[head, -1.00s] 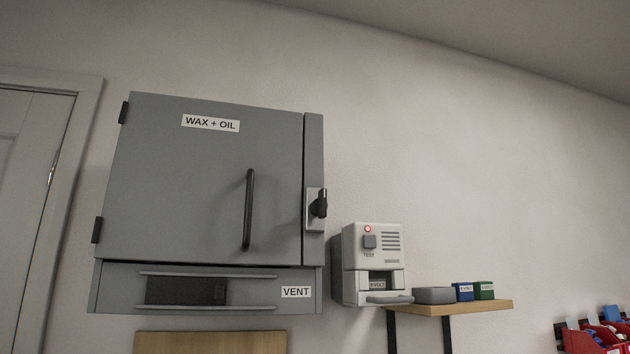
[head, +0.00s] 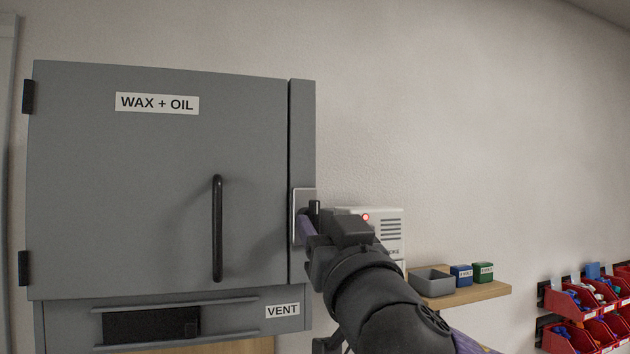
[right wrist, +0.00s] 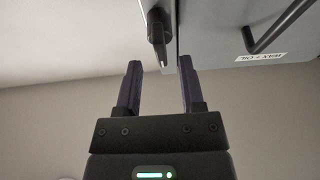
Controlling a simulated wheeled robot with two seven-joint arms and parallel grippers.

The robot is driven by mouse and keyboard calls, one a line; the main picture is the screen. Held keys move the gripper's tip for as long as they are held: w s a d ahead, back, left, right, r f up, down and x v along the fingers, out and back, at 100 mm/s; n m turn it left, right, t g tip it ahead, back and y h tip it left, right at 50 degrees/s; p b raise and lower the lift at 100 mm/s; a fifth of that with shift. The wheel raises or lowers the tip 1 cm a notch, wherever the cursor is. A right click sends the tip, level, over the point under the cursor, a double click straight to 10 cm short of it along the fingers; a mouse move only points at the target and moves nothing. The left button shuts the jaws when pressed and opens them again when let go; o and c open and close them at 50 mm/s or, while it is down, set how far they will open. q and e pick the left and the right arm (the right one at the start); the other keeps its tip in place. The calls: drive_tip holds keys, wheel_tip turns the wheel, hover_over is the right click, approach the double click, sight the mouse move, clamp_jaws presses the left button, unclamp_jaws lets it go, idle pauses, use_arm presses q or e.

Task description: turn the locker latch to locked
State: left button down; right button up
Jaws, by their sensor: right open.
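The grey locker (head: 120,170), labelled WAX + OIL, has a closed door with a long black handle (head: 217,228). The black latch (head: 314,206) sits on a pale plate (head: 298,194) on the right side strip. My right gripper (head: 307,222) is at the latch in the head view and partly hides it. In the right wrist view the right gripper (right wrist: 158,64) is open and empty. There the latch (right wrist: 157,28) lies just past the fingertips, roughly in line with the gap between them. Contact cannot be made out. My left gripper is not in view.
A white wall box (head: 390,226) with a red light is close behind my right arm. A wooden shelf (head: 480,292) holds a grey tray (head: 432,284), a blue box (head: 461,276) and a green box (head: 483,273). Red bins (head: 570,300) are at the lower right.

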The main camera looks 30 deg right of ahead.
sight(317, 220)
drive_tip(key=shift+p+x, duration=0.55)
drive_tip(key=shift+x, duration=1.25)
drive_tip(key=shift+w+f, duration=0.1)
clamp_jaws()
